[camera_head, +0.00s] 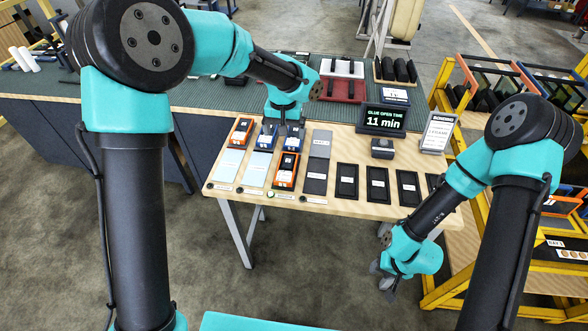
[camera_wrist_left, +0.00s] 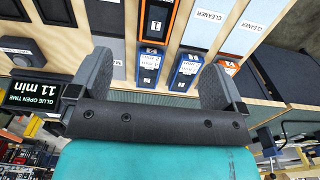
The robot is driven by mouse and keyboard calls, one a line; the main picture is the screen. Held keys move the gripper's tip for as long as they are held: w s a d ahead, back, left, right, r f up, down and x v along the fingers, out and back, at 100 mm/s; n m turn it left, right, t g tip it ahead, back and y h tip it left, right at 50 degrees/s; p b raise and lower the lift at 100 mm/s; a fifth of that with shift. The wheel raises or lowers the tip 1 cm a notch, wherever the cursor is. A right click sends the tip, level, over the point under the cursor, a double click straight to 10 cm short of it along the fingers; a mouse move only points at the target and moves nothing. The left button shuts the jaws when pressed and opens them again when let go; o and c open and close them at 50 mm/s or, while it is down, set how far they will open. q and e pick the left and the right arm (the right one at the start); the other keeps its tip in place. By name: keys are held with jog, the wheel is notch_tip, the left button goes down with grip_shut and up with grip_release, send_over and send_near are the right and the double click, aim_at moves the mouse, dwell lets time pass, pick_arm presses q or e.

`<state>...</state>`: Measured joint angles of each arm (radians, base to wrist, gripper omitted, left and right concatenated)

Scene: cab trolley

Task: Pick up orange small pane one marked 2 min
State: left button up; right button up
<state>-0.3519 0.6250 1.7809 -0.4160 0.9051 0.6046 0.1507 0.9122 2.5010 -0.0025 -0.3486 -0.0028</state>
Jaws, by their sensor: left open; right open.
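An orange-edged pane with a dark face and white label (camera_head: 286,171) lies on the wooden table in the head view; the left wrist view also shows it (camera_wrist_left: 157,20). I cannot read which is marked 2 min. My left gripper (camera_head: 284,128) is open above the middle pieces, its fingers (camera_wrist_left: 157,65) on either side of them in the wrist view. Nothing is held. My right gripper (camera_head: 388,282) is open, low beside the table's front edge.
Two pale cleaner pads (camera_head: 228,165) lie left of the pane. Several black trays (camera_head: 347,181) line the front to the right. A display reading 11 min (camera_head: 383,120) stands behind them. A yellow rack (camera_head: 480,100) stands at the right.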

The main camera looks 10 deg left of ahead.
pick_arm(q)
jog(key=shift+r, duration=0.15)
send_over(286, 167)
jog(key=f, duration=1.2)
jog(key=shift+s+f, duration=0.1)
jog(key=shift+s, duration=0.1)
jog(key=shift+f, duration=0.1)
jog(key=shift+w+f, duration=0.15)
jog(key=shift+f, duration=2.4)
